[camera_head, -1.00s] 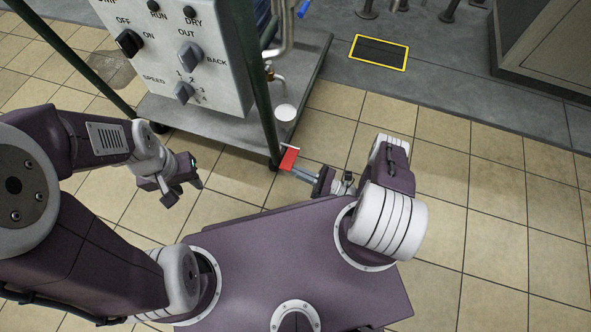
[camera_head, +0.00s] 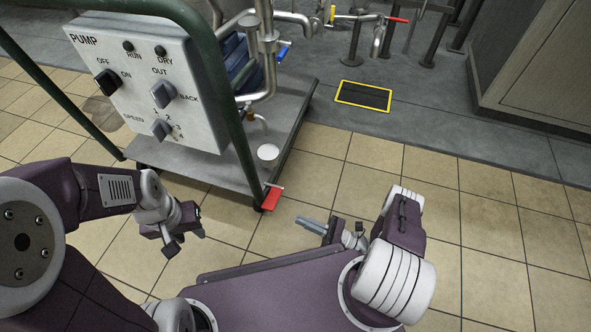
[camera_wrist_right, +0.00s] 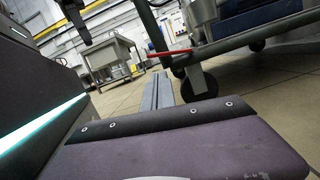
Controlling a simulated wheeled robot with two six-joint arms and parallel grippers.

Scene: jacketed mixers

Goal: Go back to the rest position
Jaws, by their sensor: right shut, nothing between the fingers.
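My right gripper (camera_head: 308,224) is shut and empty, its long grey fingers together, just right of the pump cart's front corner. In the right wrist view the closed fingers (camera_wrist_right: 158,92) point toward a caster. The red pedal (camera_head: 271,198) is at that cart corner, up and left of the fingertips, with a visible gap between them. The red piece also shows in the right wrist view (camera_wrist_right: 170,53). My left gripper (camera_head: 184,236) hangs in front of the cart, with its two fingers apart and nothing seen between them.
The pump cart (camera_head: 190,168) carries a control box (camera_head: 150,80) with knobs, and a green frame. Pipes with valves (camera_head: 340,18) stand behind it. A yellow-edged floor drain (camera_head: 363,95) and a grey cabinet (camera_head: 540,65) are beyond. Tiled floor at the right is clear.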

